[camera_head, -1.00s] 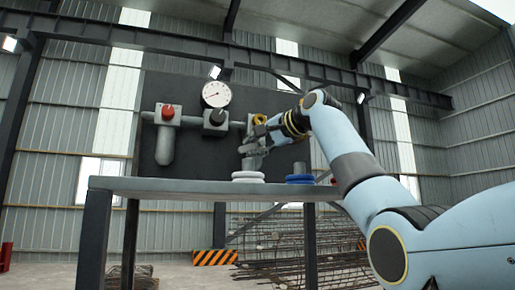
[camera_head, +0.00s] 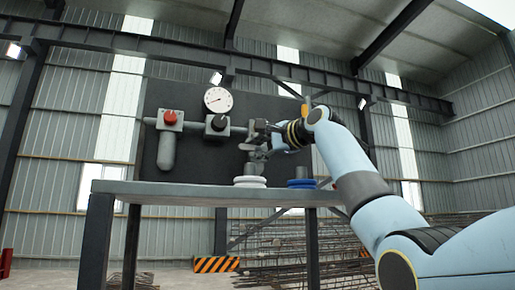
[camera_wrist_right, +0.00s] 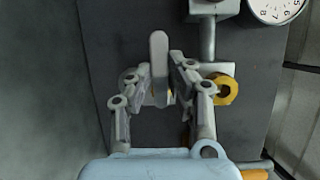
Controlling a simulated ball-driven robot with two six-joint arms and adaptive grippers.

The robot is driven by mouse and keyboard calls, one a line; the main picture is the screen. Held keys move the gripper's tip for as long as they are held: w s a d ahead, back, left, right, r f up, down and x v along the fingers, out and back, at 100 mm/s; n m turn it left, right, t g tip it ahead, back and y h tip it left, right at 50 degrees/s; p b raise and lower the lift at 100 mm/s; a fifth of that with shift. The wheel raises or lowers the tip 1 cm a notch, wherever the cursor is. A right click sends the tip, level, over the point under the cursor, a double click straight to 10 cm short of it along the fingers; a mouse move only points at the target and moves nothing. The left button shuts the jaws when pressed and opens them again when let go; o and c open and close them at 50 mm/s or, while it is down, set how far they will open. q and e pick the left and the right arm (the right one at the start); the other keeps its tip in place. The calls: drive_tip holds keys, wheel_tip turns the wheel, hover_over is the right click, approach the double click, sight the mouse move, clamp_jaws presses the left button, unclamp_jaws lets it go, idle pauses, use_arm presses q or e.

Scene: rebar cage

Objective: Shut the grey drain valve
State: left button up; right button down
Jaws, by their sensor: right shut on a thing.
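The grey drain valve's lever (camera_wrist_right: 159,52) shows in the right wrist view as a flat, round-ended grey bar pointing up in the picture. My right gripper (camera_wrist_right: 160,72) has its fingers on both sides of this lever and is shut on it. In the head view my right gripper (camera_head: 264,136) is at the right end of the pipework on the dark panel, above the table. It hides much of the valve there. My left gripper is not in view.
A pressure gauge (camera_head: 218,100), a black knob (camera_head: 219,122) and a red knob (camera_head: 170,117) are on the panel to the left. A yellow fitting (camera_wrist_right: 227,89) is close to my right fingers. White rings (camera_head: 249,182) and blue rings (camera_head: 301,183) are on the table (camera_head: 200,194).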

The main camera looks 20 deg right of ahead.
drive_tip(key=shift+r, duration=0.1)
drive_tip(key=c, duration=1.2)
unclamp_jaws()
drive_tip(key=shift+c, duration=0.2)
drive_tip(key=shift+d, duration=0.1)
drive_tip(key=v, duration=1.2)
drive_tip(key=shift+f, duration=0.2)
